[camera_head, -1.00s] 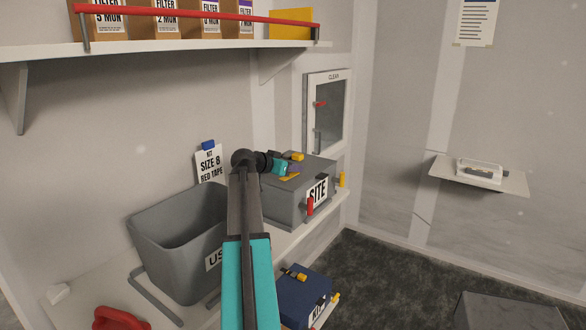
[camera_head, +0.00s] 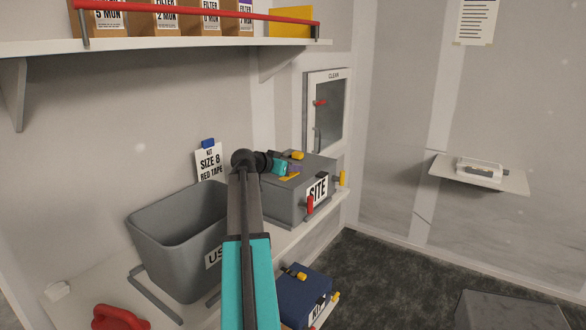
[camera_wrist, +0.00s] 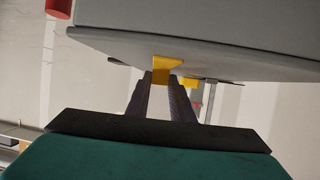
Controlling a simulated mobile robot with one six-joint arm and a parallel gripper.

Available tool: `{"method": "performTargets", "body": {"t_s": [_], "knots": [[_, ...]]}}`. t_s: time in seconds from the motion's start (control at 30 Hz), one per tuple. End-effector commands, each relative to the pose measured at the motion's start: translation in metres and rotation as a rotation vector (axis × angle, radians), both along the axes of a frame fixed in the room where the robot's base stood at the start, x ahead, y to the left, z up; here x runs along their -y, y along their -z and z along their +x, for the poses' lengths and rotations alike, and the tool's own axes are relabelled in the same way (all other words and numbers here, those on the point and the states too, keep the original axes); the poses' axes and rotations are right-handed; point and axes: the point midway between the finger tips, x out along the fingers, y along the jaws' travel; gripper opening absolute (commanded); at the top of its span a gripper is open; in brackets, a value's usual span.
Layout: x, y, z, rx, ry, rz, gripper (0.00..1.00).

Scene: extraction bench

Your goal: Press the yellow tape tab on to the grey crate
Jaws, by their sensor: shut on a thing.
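The grey crate (camera_head: 284,207) marked SITE stands on the bench, right of the open grey bin. It fills the top of the wrist view (camera_wrist: 215,28). My gripper (camera_head: 295,169) is over the crate's lid in the head view. In the wrist view its dark fingers (camera_wrist: 161,78) are shut on the yellow tape tab (camera_wrist: 168,67), which sticks out past the fingertips and overlaps the crate's edge. In the head view a yellow strip (camera_head: 290,178) shows by the fingers at the lid. I cannot tell if the tab touches the crate.
The open grey bin (camera_head: 165,245) stands left of my arm. A card reading "SIZE 8 RED TAPE" (camera_head: 209,163) stands behind it. A blue case (camera_head: 300,302) is lower down. A red object (camera_head: 118,318) is at front left. A shelf (camera_head: 190,50) overhangs the bench.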

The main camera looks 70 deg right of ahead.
Motion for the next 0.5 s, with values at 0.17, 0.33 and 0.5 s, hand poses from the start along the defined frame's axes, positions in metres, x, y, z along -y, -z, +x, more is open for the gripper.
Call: {"method": "performTargets", "body": {"t_s": [0.17,0.33,0.5], "knots": [[-0.0003,0.0016,-0.0002,0.001,0.001,0.003,0.01],[-0.0003,0.0014,-0.0001,0.000,0.001,0.002,0.42],[-0.0002,0.0010,-0.0002,0.000,0.001,0.002,0.42]]}}
